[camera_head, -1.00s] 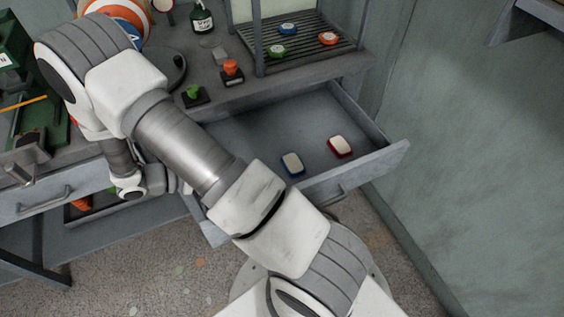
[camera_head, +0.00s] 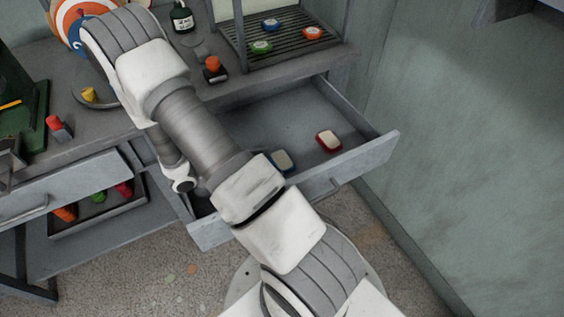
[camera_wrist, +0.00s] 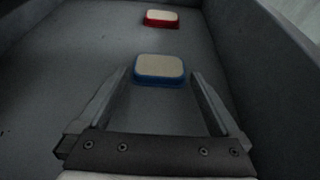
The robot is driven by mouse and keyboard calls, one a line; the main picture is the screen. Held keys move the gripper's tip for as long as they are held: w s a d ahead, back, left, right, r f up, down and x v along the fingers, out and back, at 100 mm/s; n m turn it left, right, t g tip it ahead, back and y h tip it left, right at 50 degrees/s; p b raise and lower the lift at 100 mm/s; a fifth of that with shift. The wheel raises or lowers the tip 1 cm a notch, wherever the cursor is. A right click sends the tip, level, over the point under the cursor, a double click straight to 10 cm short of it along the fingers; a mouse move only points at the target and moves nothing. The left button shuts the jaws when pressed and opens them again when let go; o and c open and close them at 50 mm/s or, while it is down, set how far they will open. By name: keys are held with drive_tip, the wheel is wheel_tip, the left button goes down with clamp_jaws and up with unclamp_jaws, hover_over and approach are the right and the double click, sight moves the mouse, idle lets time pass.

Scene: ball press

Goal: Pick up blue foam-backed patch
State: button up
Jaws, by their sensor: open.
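The blue foam-backed patch (camera_head: 283,160) lies in the open drawer, partly hidden by my arm in the head view. It has a cream top and a blue rim. In the wrist view the blue patch (camera_wrist: 159,69) lies just ahead of my gripper, centred between the tips. My gripper (camera_wrist: 158,76) is open and empty, its two fingers pointing along the drawer floor toward the patch. In the head view my gripper is hidden behind my arm.
A red-rimmed patch (camera_head: 328,141) lies farther along the drawer; it also shows in the wrist view (camera_wrist: 161,19). The drawer (camera_head: 365,155) has raised walls. A rack (camera_head: 290,45) with several round pieces stands on the bench above. The drawer floor around the patches is clear.

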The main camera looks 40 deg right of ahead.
sight(281, 160)
drive_tip(key=x, duration=0.3)
drive_tip(key=shift+d, duration=0.1)
drive_tip(key=shift+c, duration=0.3)
drive_tip(key=c, duration=0.9)
